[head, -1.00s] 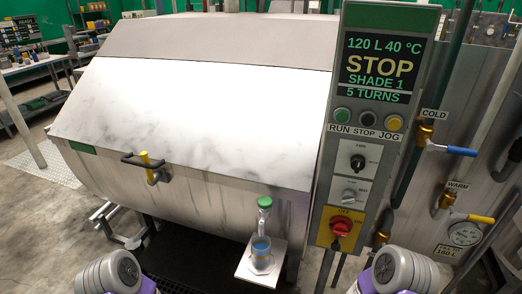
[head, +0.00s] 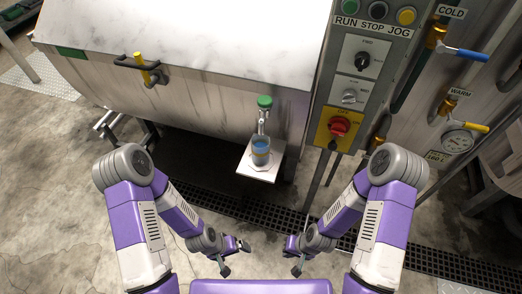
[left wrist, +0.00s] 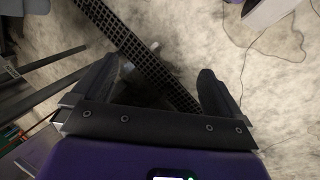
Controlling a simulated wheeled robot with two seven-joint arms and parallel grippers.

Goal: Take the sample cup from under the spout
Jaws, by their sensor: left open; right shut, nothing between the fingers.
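The sample cup (head: 260,153) is clear with blue liquid in it. It stands upright on a small white shelf (head: 248,170) under the spout (head: 262,118), which has a green knob on top. My left gripper (head: 236,257) is open and empty, low in front of the shelf and apart from the cup. It also shows in the left wrist view (left wrist: 160,85), with its fingers spread above the floor. My right gripper (head: 296,259) is shut and empty, to the right of the left one. The cup is not in the left wrist view.
The drum machine (head: 180,60) fills the back, with a yellow-and-black handle (head: 143,66) on its front. A control panel (head: 350,90) stands right of the shelf. Valves with blue (head: 470,54) and yellow levers are at the right. A floor grate (head: 230,205) runs below; the floor in front is clear.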

